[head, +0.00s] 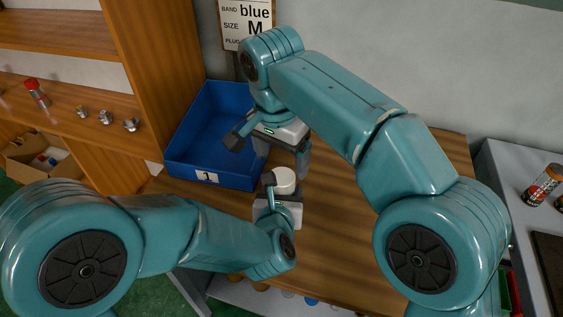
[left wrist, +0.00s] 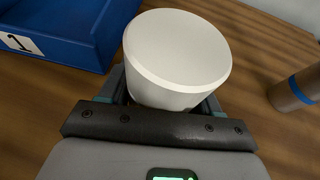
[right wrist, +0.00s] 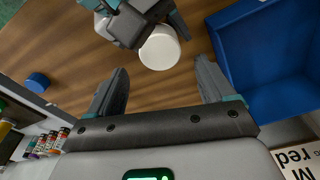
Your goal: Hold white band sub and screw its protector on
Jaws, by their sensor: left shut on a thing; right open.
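A plain white round piece (head: 284,178) stands upright in the jaws of my left gripper (head: 284,194), which is shut on it. It fills the middle of the left wrist view (left wrist: 178,55); I cannot tell whether this is the protector or part of the sub, and no band shows. Its lower part is hidden by the gripper. My right gripper (head: 281,165) is open and empty above and behind it, pointing down. In the right wrist view the white piece (right wrist: 159,50) lies beyond the two fingertips, apart from them.
A blue bin (head: 212,181) marked 1 stands just left of the grippers. A brown cylinder with a blue band (left wrist: 302,88) stands on the table (head: 335,225). A blue cap (right wrist: 38,82) lies near the table edge. A sign (head: 246,22) reads blue, M. Shelves are at left.

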